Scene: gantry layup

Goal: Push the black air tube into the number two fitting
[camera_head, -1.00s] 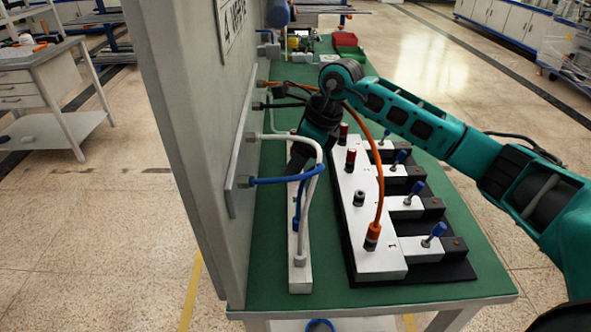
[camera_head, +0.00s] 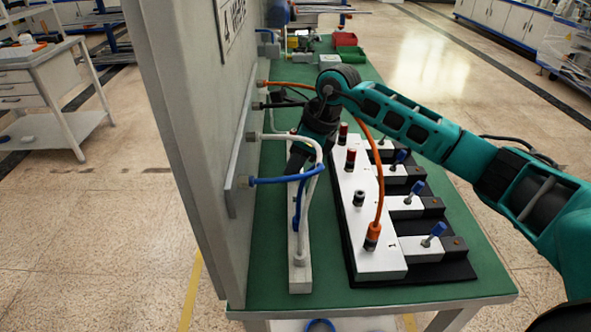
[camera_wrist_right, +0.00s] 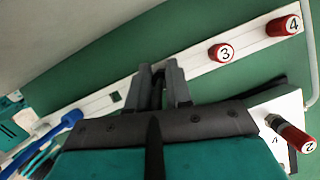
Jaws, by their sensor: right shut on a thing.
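The black air tube (camera_head: 271,105) leaves a fitting on the grey panel and runs to the right toward my right gripper (camera_head: 297,158). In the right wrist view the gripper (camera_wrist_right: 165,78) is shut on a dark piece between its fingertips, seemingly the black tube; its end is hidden. A red-capped fitting marked 2 (camera_wrist_right: 307,146) stands at the lower right of the wrist view, on a white block, apart from the fingers. Red caps marked 3 (camera_wrist_right: 222,52) and 4 (camera_wrist_right: 285,25) sit on a white rail beyond the fingertips. My left gripper is not in view.
An orange tube (camera_head: 376,190) arches into the white block (camera_head: 389,262). A white tube (camera_head: 314,146) and a blue tube (camera_head: 290,179) curve to the narrow white rail (camera_head: 300,278) beside the panel (camera_head: 190,110). Green table surface is bare at the front left.

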